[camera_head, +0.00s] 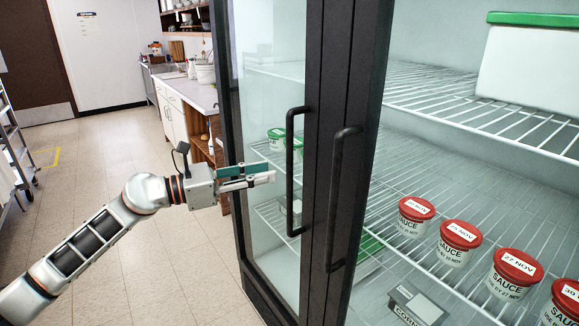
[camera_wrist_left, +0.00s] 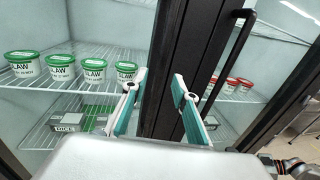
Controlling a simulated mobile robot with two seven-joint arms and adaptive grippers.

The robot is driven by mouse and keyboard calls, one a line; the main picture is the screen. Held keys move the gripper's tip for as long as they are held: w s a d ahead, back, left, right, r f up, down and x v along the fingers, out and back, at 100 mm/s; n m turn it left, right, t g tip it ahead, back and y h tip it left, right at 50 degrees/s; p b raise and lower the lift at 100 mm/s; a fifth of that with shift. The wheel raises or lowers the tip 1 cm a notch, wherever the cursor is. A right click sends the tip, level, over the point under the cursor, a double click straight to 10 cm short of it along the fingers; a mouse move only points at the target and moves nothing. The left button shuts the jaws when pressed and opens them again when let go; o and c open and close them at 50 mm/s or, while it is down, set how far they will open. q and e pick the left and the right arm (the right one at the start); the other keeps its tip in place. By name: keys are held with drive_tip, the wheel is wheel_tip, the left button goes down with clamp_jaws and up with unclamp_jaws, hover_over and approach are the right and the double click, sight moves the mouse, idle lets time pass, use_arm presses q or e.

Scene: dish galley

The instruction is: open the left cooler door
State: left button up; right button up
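The left cooler door (camera_head: 271,85) is a glass panel in a dark frame and looks shut. Its black upright bar handle (camera_head: 291,172) is on the frame's right side. My left gripper (camera_head: 272,176) is level with this handle, just to its left in the head view, with its fingers pointing at it. In the left wrist view the gripper (camera_wrist_left: 155,87) is open, its teal-lined fingers apart with the dark door frame (camera_wrist_left: 185,45) showing between and beyond them. A black handle (camera_wrist_left: 232,52) runs down behind the right finger; contact cannot be told. My right gripper does not show clearly.
A second black handle (camera_head: 337,200) stands close right of the left one. Inside are wire shelves, red-lidded sauce tubs (camera_head: 460,242), green-lidded tubs (camera_wrist_left: 95,71) and a white box with a green lid (camera_head: 530,65).

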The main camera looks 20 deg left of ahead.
use_arm(q)
drive_tip(key=p+x, duration=0.1)
drive_tip(key=x, duration=0.6)
drive_tip(key=shift+w+d+p, duration=0.15)
drive_tip(key=shift+d+p, duration=0.1)
drive_tip(key=shift+p, duration=0.15)
clamp_jaws()
